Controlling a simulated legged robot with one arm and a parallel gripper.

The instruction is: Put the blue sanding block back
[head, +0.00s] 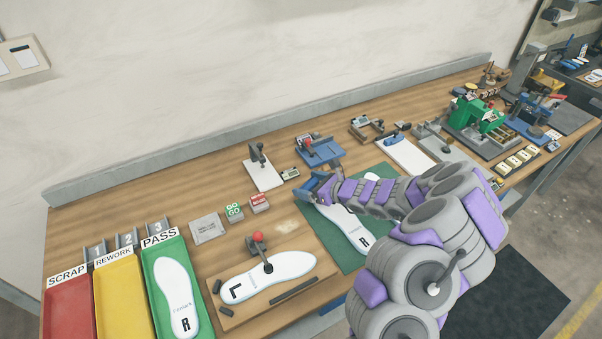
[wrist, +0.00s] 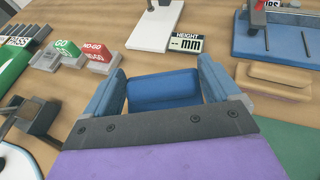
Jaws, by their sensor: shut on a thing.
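My gripper (wrist: 162,78) is shut on the blue sanding block (wrist: 164,92), which sits between the two blue-grey fingers in the wrist view. In the head view my gripper (head: 318,190) is near the back left corner of the green mat (head: 350,255). The block is hard to tell from the blue fingers there. A tan, shallow tray-like piece (wrist: 273,82) lies to the right of my gripper in the wrist view, with nothing seen on it. I cannot tell whether the block touches the table.
A HEIGHT mm display (wrist: 186,40) and a white-based gauge (head: 264,174) stand behind my gripper. GO (head: 234,212) and NO-GO (head: 259,203) blocks are to the left. A blue fixture (head: 320,152) is behind. An insole marked R (head: 352,232) lies on the mat.

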